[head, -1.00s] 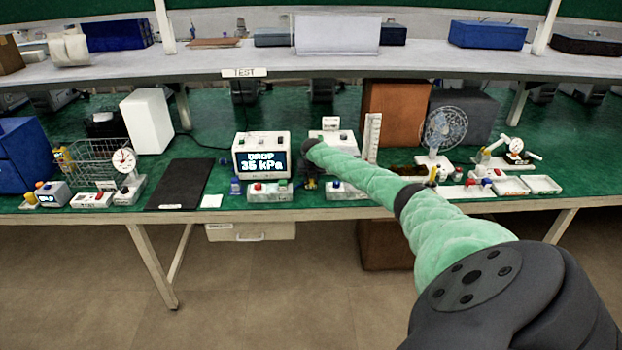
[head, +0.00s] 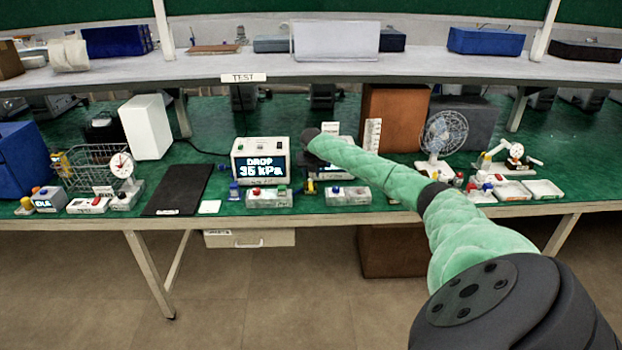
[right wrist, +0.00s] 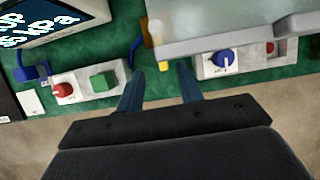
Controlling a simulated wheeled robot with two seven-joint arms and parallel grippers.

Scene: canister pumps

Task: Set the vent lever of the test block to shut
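My right gripper (right wrist: 160,92) is open in the right wrist view, its two blue fingers apart with nothing between their tips. In the head view it is mostly hidden behind my green-sleeved arm, right of the display box (head: 260,160) reading "DROP 35 kPa". A grey block (right wrist: 235,22) lies ahead and right of the fingers. A small yellow-tipped part (right wrist: 163,65) shows beside its left edge, just beyond the fingers; I cannot tell if it is the vent lever. The lever's setting cannot be made out. My left gripper is not in view.
A red-and-green control box (head: 268,197) stands front left of the gripper, and a blue-knob box (head: 347,195) front right. A black mat (head: 178,190) lies farther left. A brown box (head: 393,117) and a fan (head: 442,137) stand to the right.

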